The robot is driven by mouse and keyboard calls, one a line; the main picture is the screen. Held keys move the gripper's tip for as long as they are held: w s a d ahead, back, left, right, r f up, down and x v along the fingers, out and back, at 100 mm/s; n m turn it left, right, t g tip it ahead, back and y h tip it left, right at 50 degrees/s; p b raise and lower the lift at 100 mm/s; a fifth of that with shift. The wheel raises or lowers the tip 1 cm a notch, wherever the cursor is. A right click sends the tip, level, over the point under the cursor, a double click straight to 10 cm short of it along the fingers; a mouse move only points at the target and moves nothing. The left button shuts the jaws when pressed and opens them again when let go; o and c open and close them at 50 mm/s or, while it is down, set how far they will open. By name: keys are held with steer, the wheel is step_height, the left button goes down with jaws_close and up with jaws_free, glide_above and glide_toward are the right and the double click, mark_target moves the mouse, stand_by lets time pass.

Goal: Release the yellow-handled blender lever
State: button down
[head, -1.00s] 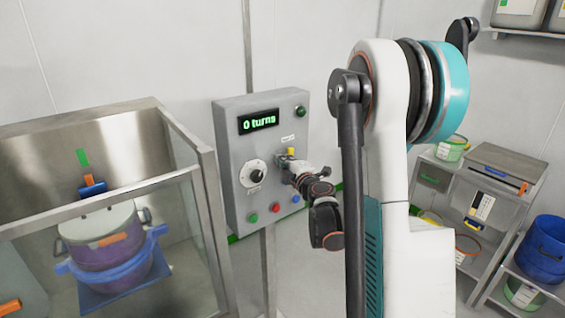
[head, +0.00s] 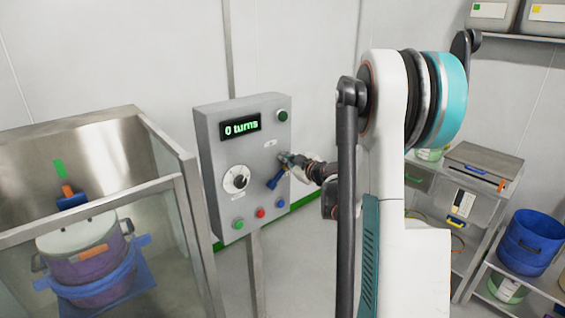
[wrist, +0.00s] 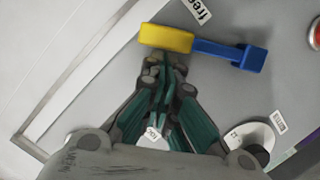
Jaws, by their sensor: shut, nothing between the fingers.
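The blender lever shows in the wrist view as a yellow block (wrist: 166,39) joined to a blue arm with a blue end piece (wrist: 248,57). In the head view its blue part (head: 273,181) slants down and left on the grey control panel (head: 212,190); I cannot make out the yellow part there. My gripper (wrist: 162,64) is shut and empty, its fingertips right beside the yellow block. I cannot tell if they touch it. In the head view my gripper (head: 287,160) is at the panel, just above the blue part.
The panel has a display (head: 241,126) reading "0 turns", a round dial (head: 236,180), a red button (head: 261,213) and other buttons. A glass-walled enclosure (head: 178,215) with a drum (head: 82,250) stands at left. Shelves with a blue bucket (head: 530,245) stand at right.

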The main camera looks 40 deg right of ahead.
mark_target(280, 150)
steer(key=shift+d+f, duration=0.35)
steer(key=shift+d, duration=0.15)
stand_by(0.3)
steer(key=r, duration=0.1)
steer(key=a+r+p, duration=0.2)
steer(key=r, duration=0.1)
steer(key=shift+s+r, duration=0.1)
steer(key=d+p+v, duration=0.1)
steer(key=v, duration=0.8)
steer(key=shift+s+a+f+p, duration=0.3)
steer(key=shift+s+a, duration=0.1)
steer(key=shift+a, duration=0.1)
steer(key=shift+w+r, duration=0.1)
